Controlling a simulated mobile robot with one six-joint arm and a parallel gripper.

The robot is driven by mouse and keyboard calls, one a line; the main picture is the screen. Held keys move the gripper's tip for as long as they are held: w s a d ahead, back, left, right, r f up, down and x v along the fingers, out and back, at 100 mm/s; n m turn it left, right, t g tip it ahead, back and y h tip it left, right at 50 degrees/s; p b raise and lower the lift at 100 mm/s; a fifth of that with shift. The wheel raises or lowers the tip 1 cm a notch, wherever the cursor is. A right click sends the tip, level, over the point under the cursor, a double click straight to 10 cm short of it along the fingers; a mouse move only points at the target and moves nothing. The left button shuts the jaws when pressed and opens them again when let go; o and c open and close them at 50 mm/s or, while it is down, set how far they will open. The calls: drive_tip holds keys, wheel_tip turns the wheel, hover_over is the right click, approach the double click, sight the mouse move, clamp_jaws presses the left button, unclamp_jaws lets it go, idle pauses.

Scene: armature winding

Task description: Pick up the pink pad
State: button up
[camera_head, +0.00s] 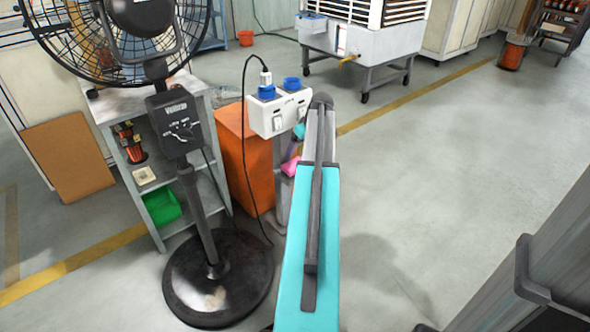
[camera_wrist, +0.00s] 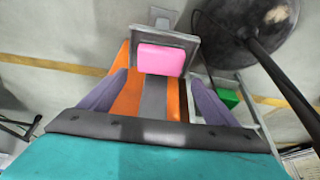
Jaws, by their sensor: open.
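The pink pad (camera_wrist: 160,59) shows near the top middle of the wrist view, against a grey square plate (camera_wrist: 187,42). In the head view only a small part of the pink pad (camera_head: 290,166) shows, just left of my teal arm. My gripper (camera_wrist: 158,82) is open, its two purple fingers spread left and right of the pad's line. No object is held between them. The pad appears ahead of the fingertips, apart from them. In the head view my arm hides most of the gripper.
A socket box (camera_head: 278,114) with blue plugs stands on a post beside the pad. An orange cabinet (camera_head: 243,155) is left of it. A black fan (camera_head: 212,275) stands in front left, its cable hanging near the post.

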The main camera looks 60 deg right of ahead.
sight(295, 163)
drive_tip(key=shift+b+x, duration=0.55)
drive_tip(key=shift+x, duration=2.05)
drive_tip(key=shift+f, duration=0.1)
drive_tip(key=shift+b+x, duration=1.15)
drive_tip(key=shift+x, duration=1.4)
drive_tip(key=shift+s, duration=0.15)
drive_tip(key=shift+c, duration=0.5)
drive_tip(key=c, duration=0.6)
